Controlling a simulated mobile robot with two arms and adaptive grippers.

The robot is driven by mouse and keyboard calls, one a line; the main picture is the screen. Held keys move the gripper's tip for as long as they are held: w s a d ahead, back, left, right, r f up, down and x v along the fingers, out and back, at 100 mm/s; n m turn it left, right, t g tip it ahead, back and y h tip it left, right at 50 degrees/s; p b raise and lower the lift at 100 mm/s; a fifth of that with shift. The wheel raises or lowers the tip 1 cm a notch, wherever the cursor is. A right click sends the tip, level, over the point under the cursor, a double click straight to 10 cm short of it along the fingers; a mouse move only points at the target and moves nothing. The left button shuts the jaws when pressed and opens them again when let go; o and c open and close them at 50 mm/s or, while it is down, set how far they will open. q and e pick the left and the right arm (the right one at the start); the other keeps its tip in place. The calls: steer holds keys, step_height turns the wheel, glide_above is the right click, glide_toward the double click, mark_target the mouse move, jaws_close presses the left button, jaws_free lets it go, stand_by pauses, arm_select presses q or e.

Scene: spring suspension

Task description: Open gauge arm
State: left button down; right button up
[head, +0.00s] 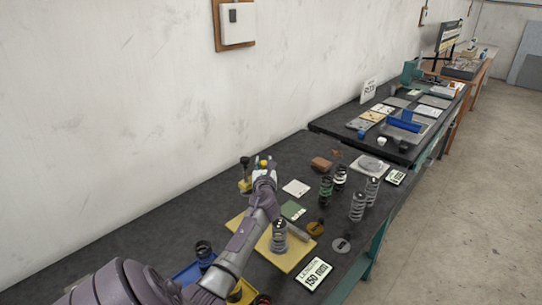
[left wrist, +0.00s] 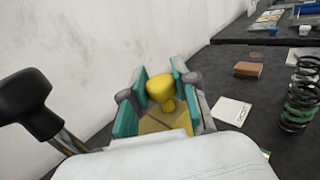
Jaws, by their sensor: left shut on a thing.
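The gauge shows as a small yellow device (head: 245,184) at the back of the near bench, with an upright black-knobbed lever; the black knob (left wrist: 24,98) is large at the left of the left wrist view. A yellow knob (left wrist: 161,88) on a short stem, seemingly the gauge arm's handle, sits between the teal-padded fingers of my left gripper (left wrist: 158,100). In the head view my left gripper (head: 263,171) is at this knob (head: 263,163), shut on it. The gauge's lower part is partly hidden by the gripper. My right gripper is not in view.
A green spring (head: 326,190), other springs, a white card (head: 296,188) and a brown block (head: 321,163) stand to the right. The wall is close behind the gauge.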

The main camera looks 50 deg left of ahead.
arm_select(q)
steer(key=c, duration=0.9)
jaws_free()
steer(key=shift+o, duration=0.2)
steer(key=shift+d, duration=0.1)
steer(key=v, duration=1.2)
steer(key=shift+f, duration=0.1)
